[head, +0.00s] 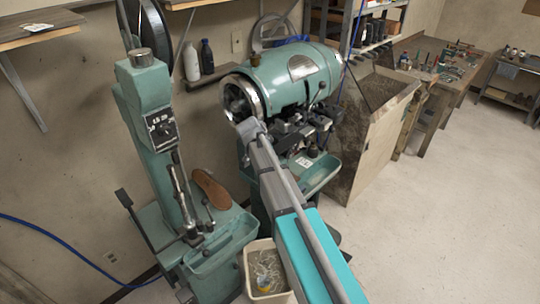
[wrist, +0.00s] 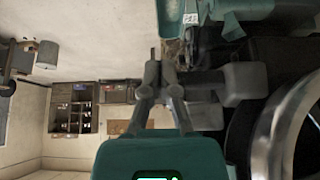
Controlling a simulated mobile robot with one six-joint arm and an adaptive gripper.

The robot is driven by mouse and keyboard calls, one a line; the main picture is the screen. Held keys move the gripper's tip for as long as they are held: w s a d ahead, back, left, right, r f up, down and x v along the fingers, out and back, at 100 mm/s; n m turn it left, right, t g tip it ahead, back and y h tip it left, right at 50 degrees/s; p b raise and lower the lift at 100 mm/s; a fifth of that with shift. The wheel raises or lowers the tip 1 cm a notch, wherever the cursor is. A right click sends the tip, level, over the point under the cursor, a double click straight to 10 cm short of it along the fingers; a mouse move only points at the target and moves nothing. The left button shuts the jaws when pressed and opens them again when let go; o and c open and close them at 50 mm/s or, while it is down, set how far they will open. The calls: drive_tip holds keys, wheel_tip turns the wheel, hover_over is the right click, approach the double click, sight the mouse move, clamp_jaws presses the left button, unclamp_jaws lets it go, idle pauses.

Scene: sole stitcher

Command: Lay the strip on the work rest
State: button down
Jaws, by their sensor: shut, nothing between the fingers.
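No piece that I can clearly tell to be the strip shows in either view. A brown sole-shaped piece (head: 210,188) lies on the green stitching machine (head: 150,130) at the left in the head view. I cannot tell which part of the machine is the work rest. My arm reaches from the bottom of the head view towards the round green machine (head: 290,80), and hides part of it. My gripper (wrist: 160,67) shows in the wrist view with its fingers together and nothing between them. It is away from the brown piece.
A pale bin (head: 250,283) with shreds and a small yellowish item stands below, beside my arm. Two bottles (head: 207,56) stand on a wall shelf. A large boxy bin (head: 375,125) and a workbench (head: 450,75) stand at the right. The right floor is clear.

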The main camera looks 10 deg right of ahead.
drive_tip(key=shift+w+d, duration=0.1)
drive_tip(key=w+d, duration=0.2)
drive_tip(key=d, duration=0.1)
drive_tip(key=shift+w, duration=0.15)
drive_tip(key=shift+d+r, duration=0.3)
drive_tip(key=shift+a, duration=0.2)
drive_tip(key=shift+s+a+f, duration=0.15)
drive_tip(key=shift+s+a, duration=0.35)
drive_tip(key=shift+a, duration=0.15)
drive_tip(key=s+a, duration=0.2)
drive_tip(key=p, duration=0.9)
approach(278, 148)
drive_tip(key=shift+s+a, duration=0.75)
drive_tip(key=shift+a, duration=0.2)
drive_tip(key=shift+s+a, duration=0.75)
drive_tip(key=shift+a, duration=0.15)
